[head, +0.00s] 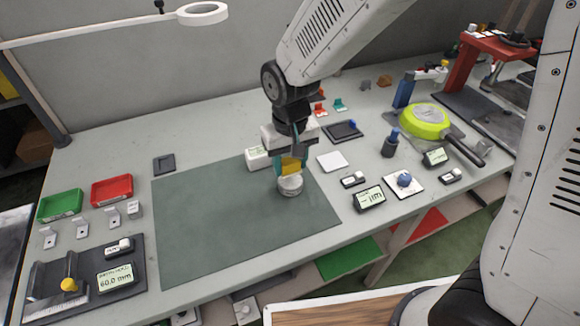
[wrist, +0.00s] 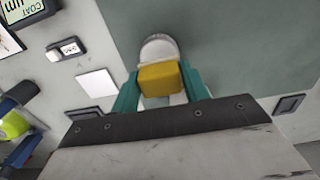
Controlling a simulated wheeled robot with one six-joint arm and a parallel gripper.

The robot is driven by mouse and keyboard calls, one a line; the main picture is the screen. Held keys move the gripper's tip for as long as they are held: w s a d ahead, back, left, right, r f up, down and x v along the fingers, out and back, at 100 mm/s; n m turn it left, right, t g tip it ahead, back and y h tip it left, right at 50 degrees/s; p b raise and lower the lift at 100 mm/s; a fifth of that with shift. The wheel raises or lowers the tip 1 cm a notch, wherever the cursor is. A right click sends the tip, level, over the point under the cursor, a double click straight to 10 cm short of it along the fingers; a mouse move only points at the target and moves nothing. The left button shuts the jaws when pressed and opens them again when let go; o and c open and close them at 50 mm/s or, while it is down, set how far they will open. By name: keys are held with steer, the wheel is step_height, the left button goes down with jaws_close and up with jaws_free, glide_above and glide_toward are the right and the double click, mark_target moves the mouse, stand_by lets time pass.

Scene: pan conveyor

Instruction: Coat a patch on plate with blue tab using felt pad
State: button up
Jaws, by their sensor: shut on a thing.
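My gripper (head: 291,163) is shut on a yellow block (head: 291,168), above the right part of the grey-green mat (head: 220,225). In the wrist view the block (wrist: 160,78) sits between my teal fingers (wrist: 160,92). A round off-white piece, seemingly the felt pad (head: 290,185), is directly under the block; it also shows in the wrist view (wrist: 159,47). I cannot tell whether it touches the mat. A dark plate (head: 340,131) with a small blue spot lies behind the mat to the right. I cannot tell whether that spot is the blue tab.
A white square (head: 332,161), a dark blue bottle (head: 390,143), a display (head: 368,198) and a white plate with a blue ball (head: 404,183) stand right of the mat. A lime-rimmed pan (head: 427,119) is further right. Green (head: 60,205) and red (head: 112,190) trays are left. Most of the mat is clear.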

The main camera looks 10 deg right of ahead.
mark_target(290, 161)
steer(key=shift+r, duration=1.8)
